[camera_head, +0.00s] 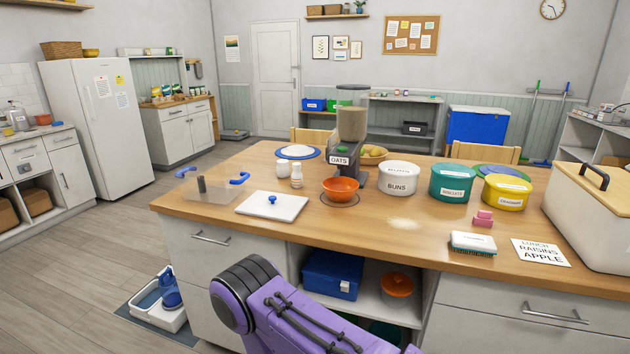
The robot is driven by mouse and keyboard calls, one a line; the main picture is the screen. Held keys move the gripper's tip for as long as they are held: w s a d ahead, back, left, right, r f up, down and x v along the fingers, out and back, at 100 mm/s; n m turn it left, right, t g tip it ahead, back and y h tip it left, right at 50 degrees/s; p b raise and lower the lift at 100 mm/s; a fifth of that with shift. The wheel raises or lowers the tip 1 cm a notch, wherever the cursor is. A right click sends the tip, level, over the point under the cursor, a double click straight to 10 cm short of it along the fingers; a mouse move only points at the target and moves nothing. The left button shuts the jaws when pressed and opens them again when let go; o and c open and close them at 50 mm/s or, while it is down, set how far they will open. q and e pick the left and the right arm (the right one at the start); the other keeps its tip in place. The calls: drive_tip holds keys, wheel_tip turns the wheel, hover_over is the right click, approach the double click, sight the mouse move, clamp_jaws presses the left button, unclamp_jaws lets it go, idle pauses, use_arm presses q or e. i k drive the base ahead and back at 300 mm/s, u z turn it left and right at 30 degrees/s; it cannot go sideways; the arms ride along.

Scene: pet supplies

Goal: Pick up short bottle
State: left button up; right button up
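The left one (282,168) looks shorter. The right one (296,177) is slightly taller and narrows toward its top. Neither of my grippers is in view. A purple link of my own arm shows at the bottom centre, in front of the counter, and its gripper end cannot be seen.
Near the bottles are a white board (271,206) with a blue knob, an orange bowl (341,190) under the oats dispenser (350,130), and a blue-rimmed plate (297,153). Labelled tubs, including a white one (398,180), stand to the right.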

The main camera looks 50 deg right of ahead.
sight(297, 176)
drive_tip(key=z, duration=1.15)
drive_tip(key=i, duration=0.1)
